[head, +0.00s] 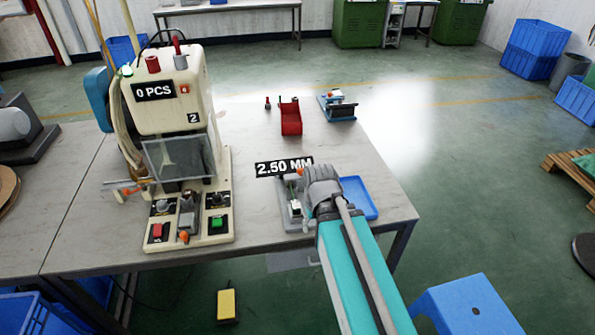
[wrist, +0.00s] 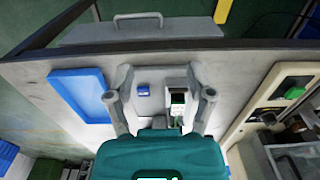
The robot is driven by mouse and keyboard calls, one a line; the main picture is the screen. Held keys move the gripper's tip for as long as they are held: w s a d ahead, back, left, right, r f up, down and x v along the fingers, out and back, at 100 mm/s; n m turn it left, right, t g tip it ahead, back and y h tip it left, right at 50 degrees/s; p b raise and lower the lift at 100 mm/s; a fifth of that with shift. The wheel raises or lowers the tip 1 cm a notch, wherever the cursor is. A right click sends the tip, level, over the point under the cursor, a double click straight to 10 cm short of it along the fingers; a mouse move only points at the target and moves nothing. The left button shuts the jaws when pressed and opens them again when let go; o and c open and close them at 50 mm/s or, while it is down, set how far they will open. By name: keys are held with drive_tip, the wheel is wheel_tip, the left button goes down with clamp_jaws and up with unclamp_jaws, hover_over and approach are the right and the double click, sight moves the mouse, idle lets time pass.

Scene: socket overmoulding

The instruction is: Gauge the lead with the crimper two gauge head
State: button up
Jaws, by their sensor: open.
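The crimper two (head: 170,100), a cream press marked 2 with a 0 PCS display, stands on the left of the bench. The gauge (head: 285,215) is a small grey unit under a 2.50 MM label (head: 284,167), partly hidden by my arm. In the wrist view the gauge head (wrist: 178,98) is a pale upright block with a dark top, beside a small blue part (wrist: 144,92) on a light plate. My gripper (wrist: 159,97) is open, its two fingers spread on either side of these parts. I see nothing held between them. I cannot clearly make out the lead.
A blue tray (head: 358,198) lies right of the gauge; it also shows in the wrist view (wrist: 80,95). A red bin (head: 291,117) and a blue-based device (head: 338,106) stand at the back. A yellow pedal (head: 227,305) is on the floor.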

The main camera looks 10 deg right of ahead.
drive_tip(key=w+d+r+n+p, duration=0.15)
drive_tip(key=w+r+p, duration=0.25)
drive_tip(key=w, duration=0.8)
wheel_tip(320, 180, up, 6)
drive_tip(key=n+p, duration=0.2)
drive_tip(key=p, duration=0.4)
hover_over(301, 169)
drive_tip(key=shift+w+f+m, duration=0.1)
drive_tip(key=shift+m, duration=0.15)
drive_tip(key=shift+f+b, duration=0.1)
drive_tip(key=shift+b, duration=0.2)
wheel_tip(301, 169, down, 14)
drive_tip(key=b, duration=1.3)
drive_tip(key=shift+r, duration=0.25)
clamp_jaws()
